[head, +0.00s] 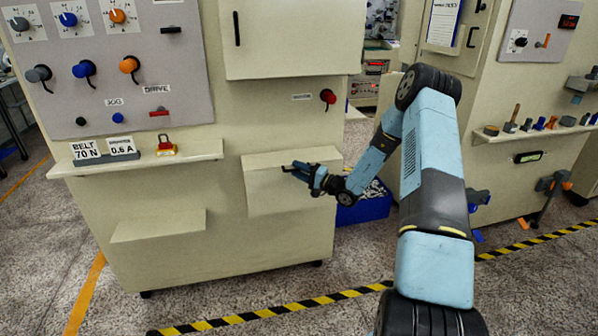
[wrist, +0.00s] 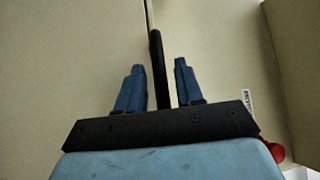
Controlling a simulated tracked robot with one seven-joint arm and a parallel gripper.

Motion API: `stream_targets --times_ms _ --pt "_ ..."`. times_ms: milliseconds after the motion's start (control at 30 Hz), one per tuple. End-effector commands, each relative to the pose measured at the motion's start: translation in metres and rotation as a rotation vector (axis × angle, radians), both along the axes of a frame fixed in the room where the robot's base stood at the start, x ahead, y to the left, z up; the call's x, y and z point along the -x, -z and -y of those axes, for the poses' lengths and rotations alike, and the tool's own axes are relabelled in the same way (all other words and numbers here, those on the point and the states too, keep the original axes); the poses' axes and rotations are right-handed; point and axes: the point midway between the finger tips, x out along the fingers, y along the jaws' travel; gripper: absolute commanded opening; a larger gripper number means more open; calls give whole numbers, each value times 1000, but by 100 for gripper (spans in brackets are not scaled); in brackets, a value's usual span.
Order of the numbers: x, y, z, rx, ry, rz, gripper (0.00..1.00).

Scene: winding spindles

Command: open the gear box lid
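The gear box, seen as a cream box (head: 290,196) jutting from the machine front, has its sloping lid (head: 318,159) down. My gripper (head: 286,168) is in front of it in the head view. In the wrist view a slim black bar handle (wrist: 157,66) runs between the two blue fingers of my gripper (wrist: 157,70). The fingers are apart, one on each side of the handle, with a thin gap showing at each. Whether the handle reaches fully between the fingertips in depth is hard to tell.
A red knob (head: 327,97) sits above the box to the right. A closed cabinet door (head: 295,40) is above, and a ledge (head: 140,160) with a padlock is to the left. A blue bin (head: 366,206) stands behind my arm.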

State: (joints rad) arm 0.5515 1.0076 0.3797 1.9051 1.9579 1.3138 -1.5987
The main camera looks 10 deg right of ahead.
Motion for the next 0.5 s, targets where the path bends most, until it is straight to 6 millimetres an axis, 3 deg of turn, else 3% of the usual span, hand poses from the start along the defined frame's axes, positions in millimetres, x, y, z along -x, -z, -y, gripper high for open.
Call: stream_targets --times_ms 233,500 --pt "0 0 -1 0 0 0 36" --pt "0 0 -1 0 -1 0 11"
